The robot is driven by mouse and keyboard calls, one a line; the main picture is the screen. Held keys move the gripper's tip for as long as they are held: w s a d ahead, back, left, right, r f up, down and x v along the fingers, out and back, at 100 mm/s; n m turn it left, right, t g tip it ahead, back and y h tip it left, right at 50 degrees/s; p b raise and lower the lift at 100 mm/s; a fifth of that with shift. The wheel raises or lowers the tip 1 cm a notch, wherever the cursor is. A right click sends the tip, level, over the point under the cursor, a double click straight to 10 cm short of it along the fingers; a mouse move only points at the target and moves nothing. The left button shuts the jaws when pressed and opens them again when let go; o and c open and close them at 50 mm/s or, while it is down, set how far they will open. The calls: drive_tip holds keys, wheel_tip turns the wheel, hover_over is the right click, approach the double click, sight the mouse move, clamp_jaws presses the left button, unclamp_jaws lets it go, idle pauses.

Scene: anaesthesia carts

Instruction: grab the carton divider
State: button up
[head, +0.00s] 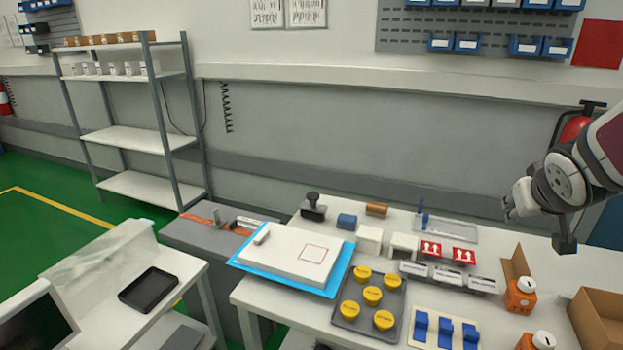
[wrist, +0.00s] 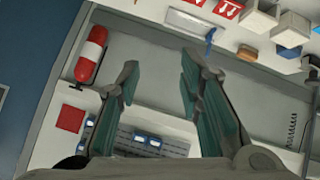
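A brown cardboard piece (head: 515,264), which looks like the carton divider, stands upright on the right part of the white table in the head view. An orange container with a white top (head: 520,296) stands just in front of it and hides its lower part. My gripper (head: 538,222) is in the air above the table, up and to the right of the cardboard piece and apart from it. In the wrist view my gripper (wrist: 160,78) shows two spread fingers with nothing between them. I cannot make out the cardboard piece in the wrist view.
An open cardboard box (head: 599,322) sits at the right table edge. Red arrow cards (head: 464,257), label blocks (head: 446,276), a tray of yellow knobs (head: 371,296) and blue blocks (head: 445,328) crowd the left. A fire extinguisher (head: 577,125) is behind my arm.

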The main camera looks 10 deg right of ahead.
drive_tip(key=w+d+f+t+b, duration=0.1)
drive_tip(key=d+f+t+b, duration=0.15)
drive_tip(key=d+f, duration=0.8)
drive_tip(key=t+y+b, duration=0.1)
drive_tip(key=y+b, duration=0.1)
drive_tip(key=b, duration=0.1)
approach(524, 258)
drive_tip(key=shift+m, duration=0.4)
drive_tip(key=b+x, duration=0.4)
drive_tip(key=x, duration=0.6)
drive_tip(key=shift+w+d+f, duration=0.15)
drive_tip(key=shift+d+f, duration=0.05)
drive_tip(key=shift+c, duration=0.4)
clamp_jaws()
